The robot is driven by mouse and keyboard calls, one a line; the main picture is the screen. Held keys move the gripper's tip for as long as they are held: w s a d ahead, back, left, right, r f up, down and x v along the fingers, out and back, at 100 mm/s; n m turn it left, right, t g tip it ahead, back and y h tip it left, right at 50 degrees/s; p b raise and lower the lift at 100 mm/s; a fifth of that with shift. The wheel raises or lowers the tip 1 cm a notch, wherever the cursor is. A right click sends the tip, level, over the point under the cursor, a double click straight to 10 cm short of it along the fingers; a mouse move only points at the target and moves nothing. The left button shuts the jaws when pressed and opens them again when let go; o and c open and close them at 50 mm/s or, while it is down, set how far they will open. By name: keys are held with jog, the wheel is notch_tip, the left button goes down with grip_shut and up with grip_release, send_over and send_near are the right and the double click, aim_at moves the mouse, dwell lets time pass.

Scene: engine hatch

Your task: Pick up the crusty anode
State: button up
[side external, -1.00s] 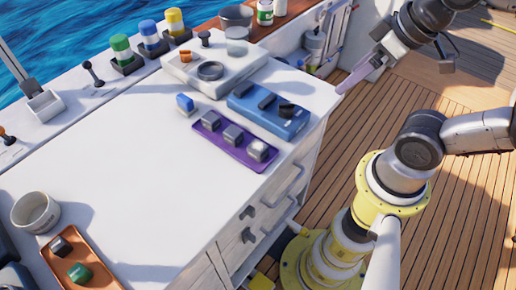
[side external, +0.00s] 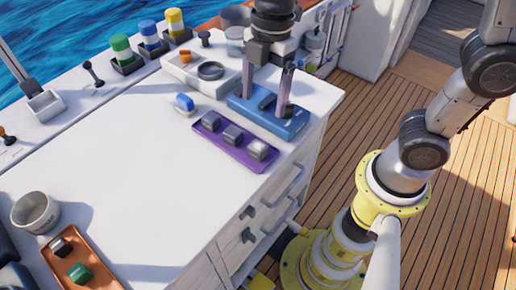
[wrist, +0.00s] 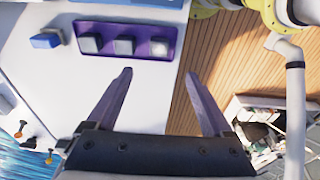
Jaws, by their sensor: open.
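A purple tray (side external: 229,140) on the white counter holds a row of three small blocks. The block at its right end (side external: 257,150) has a pale, whitish top and looks like the crusty anode; the middle block (side external: 233,134) and left block (side external: 211,121) are greyer. In the wrist view the pale block (wrist: 160,49) sits at the right of the purple tray (wrist: 108,58), beyond the fingertips.
The blue tray with dark pieces lies behind the purple one. A blue-topped block (side external: 184,103) stands left of it. A white tray with a dark ring (side external: 210,71) is farther back. An orange tray (side external: 60,266) and a cup (side external: 36,212) are at front left. The counter's middle is clear.

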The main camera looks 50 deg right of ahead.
aim_at(258, 146)
jog(key=f, duration=0.4)
jog(key=a+f, duration=0.1)
jog(key=f, duration=0.8)
jog(key=shift+w+a+f, duration=0.1)
jog(key=shift+a+f, duration=0.05)
jog(key=shift+a, duration=0.05)
grip_shut()
